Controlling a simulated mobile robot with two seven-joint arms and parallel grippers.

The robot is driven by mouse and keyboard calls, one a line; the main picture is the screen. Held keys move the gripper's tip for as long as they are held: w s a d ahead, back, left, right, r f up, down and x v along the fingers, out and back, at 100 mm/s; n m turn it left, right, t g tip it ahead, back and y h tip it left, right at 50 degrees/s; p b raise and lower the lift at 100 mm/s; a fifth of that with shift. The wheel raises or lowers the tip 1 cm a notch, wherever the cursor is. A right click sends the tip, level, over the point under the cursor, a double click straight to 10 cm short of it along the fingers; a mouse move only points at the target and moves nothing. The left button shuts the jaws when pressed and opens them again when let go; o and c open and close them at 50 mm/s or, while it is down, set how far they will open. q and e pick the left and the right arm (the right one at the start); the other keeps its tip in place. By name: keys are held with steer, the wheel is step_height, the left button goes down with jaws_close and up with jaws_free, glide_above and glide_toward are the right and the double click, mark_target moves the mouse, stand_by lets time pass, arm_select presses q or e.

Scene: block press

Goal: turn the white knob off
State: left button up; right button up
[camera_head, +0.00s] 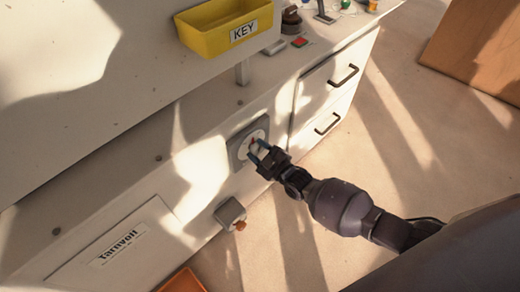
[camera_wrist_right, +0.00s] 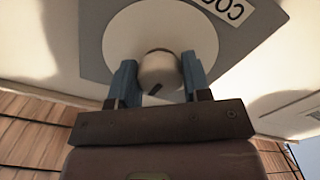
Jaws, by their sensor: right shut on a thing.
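The white knob (camera_wrist_right: 160,74) sits on a round white dial (camera_wrist_right: 125,32) on a grey plate in the right wrist view. A dark pointer mark shows on the knob, slanting toward the bottom left there. My right gripper (camera_wrist_right: 160,82) has its two blue fingers on either side of the knob and is shut on it. In the head view my right gripper (camera_head: 261,151) reaches the grey plate (camera_head: 236,150) on the cabinet front and hides most of the knob. A small red mark shows near the fingertips. My left gripper is not in view.
A grey box with an orange-brown knob (camera_head: 239,225) is mounted lower on the front. Two drawers with dark handles (camera_head: 343,76) are to the right. A yellow KEY bin (camera_head: 220,27) hangs above. An orange container (camera_head: 184,282) is at the bottom. Small items stand on the top ledge.

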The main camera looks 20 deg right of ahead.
steer(key=n, duration=0.4)
steer(key=shift+n+p, duration=0.3)
steer(key=shift+p, duration=0.1)
steer(key=shift+n, duration=2)
steer(key=shift+d, duration=0.1)
steer(key=o, duration=0.9)
steer(key=shift+s, duration=0.1)
